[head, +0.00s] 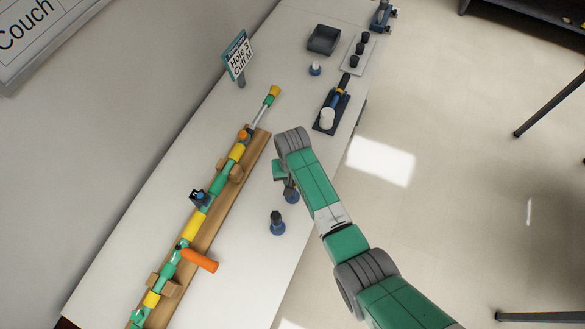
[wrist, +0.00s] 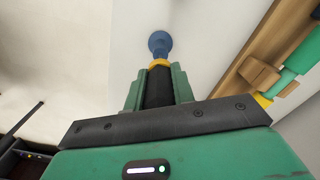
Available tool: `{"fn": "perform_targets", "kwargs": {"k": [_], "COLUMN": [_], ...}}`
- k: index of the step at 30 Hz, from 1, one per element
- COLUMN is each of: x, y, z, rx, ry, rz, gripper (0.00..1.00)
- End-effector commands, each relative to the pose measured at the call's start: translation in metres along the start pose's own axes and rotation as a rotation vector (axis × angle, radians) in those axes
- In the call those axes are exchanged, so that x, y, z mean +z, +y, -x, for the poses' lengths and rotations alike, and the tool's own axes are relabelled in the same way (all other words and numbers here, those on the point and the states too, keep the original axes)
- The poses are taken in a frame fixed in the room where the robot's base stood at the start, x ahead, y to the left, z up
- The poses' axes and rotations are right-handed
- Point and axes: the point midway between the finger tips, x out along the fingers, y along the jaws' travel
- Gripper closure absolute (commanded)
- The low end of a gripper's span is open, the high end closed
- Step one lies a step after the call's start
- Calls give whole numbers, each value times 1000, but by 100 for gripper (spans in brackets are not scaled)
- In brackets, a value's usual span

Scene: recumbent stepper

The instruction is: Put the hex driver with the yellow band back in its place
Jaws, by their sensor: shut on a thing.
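My gripper (wrist: 158,88) is shut on the black handle of the hex driver (wrist: 158,84) in the wrist view. A yellow band (wrist: 159,64) shows just beyond the fingertips, and a rounded blue part (wrist: 160,43) lies beyond the band. In the head view my gripper (head: 283,177) is over the table right of the wooden rail, partly hidden by my arm. The driver's dark and blue end (head: 291,194) shows below it. I cannot tell whether the blue part touches the table.
A similar dark piece with a blue base (head: 277,224) stands nearby. A long green and yellow assembly (head: 194,222) lies along a wooden rail (head: 232,195). Farther back are a dark tray (head: 324,39), a grey plate with several black knobs (head: 353,66) and a dark holder (head: 322,128).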

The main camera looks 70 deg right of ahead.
Motion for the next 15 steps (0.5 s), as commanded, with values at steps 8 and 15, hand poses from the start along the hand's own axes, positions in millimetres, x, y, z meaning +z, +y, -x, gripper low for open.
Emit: {"fn": "perform_targets", "kwargs": {"k": [8,15], "x": [0,0], "y": [0,0], "z": [-13,-22], "rx": [0,0], "ry": [1,1], "rz": [0,0], "gripper": [100,100]}}
